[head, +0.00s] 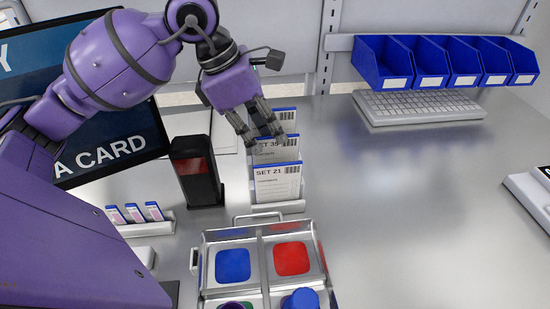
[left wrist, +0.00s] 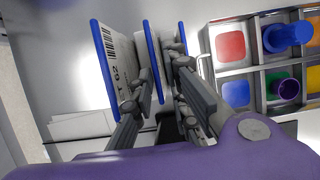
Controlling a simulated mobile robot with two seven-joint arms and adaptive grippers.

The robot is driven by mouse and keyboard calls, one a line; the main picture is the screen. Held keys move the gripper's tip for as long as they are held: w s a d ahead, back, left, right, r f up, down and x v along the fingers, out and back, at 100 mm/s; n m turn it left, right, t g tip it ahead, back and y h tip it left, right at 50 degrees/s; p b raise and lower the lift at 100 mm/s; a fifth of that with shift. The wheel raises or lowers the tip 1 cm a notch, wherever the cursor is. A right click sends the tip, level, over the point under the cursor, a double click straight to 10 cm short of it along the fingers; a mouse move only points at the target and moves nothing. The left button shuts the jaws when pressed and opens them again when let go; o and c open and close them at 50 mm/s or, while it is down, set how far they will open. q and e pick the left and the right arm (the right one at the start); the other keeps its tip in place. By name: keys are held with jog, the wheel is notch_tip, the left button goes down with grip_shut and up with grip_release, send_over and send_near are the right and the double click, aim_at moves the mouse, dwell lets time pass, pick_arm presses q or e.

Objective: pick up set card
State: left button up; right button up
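Several white set cards with blue edges stand upright in a row in the head view. The front one, SET 21 (head: 277,183), is clear of my fingers. Behind it stands the SET 35 card (head: 285,152), and a third card (head: 287,115) is at the back. My left gripper (head: 262,128) is down at the cards from above, its fingers apart. In the left wrist view, the fingers straddle the middle card (left wrist: 151,45), with the card marked 62 (left wrist: 117,65) outside them on the left. Whether a finger touches the middle card is unclear. My right gripper is out of view.
A metal tray (head: 258,235) with coloured squares and cups stands in front of the card holder (head: 278,208). A black reader (head: 196,170) stands close on the left. Blue bins (head: 384,62) and a keyboard (head: 418,107) are at the back right. The table's right middle is clear.

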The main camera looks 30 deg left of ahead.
aim_at(275, 147)
pick_arm(q)
jog(key=x, duration=0.5)
jog(key=shift+w+p, duration=0.3)
jog(key=shift+p, duration=0.05)
jog(key=shift+c, duration=0.5)
grip_shut()
